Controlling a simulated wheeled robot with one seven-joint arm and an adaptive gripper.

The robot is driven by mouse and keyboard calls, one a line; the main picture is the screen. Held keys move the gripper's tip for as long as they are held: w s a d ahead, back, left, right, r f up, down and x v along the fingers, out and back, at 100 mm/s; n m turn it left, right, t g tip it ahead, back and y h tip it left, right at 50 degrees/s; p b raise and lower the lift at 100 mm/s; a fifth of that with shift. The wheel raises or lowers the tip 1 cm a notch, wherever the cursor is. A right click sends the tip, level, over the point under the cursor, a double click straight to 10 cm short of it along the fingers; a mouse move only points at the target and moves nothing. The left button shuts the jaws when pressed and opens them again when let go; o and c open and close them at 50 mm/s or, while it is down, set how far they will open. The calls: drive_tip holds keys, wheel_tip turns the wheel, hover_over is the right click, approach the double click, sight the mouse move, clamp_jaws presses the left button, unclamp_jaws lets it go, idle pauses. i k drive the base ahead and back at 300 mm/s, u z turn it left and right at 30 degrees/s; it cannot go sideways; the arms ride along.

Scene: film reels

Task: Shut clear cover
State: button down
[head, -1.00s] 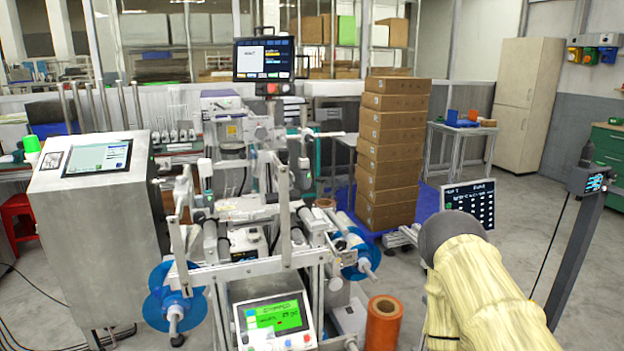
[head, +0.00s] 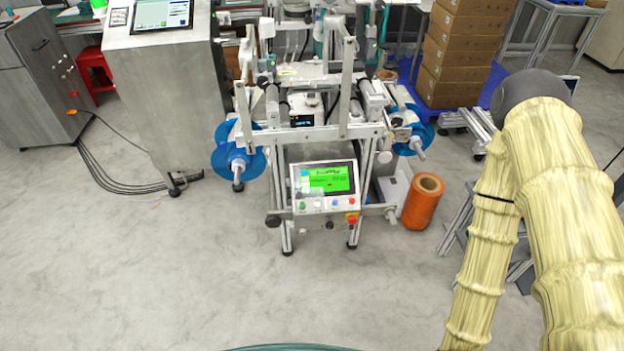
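I cannot make out a clear cover in the head view. The film machine (head: 330,132) stands upright at the centre, with a metal frame, rollers and a control box with a lit green screen (head: 328,179). Blue film reels sit on its left side (head: 222,150) and right side (head: 414,128). My arm, in a pale yellow sleeve, fills the right side of the view. My gripper is out of view, so its state does not show.
An orange film roll (head: 423,200) stands on the floor right of the machine. A steel cabinet (head: 165,95) stands at left, with black cables (head: 110,175) on the floor. Stacked cartons (head: 462,50) stand behind at right. The floor in front (head: 200,270) is clear.

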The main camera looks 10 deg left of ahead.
sight(299, 196)
drive_tip(key=z, duration=0.15)
drive_tip(key=i, duration=0.6)
drive_tip(key=u, duration=1.3)
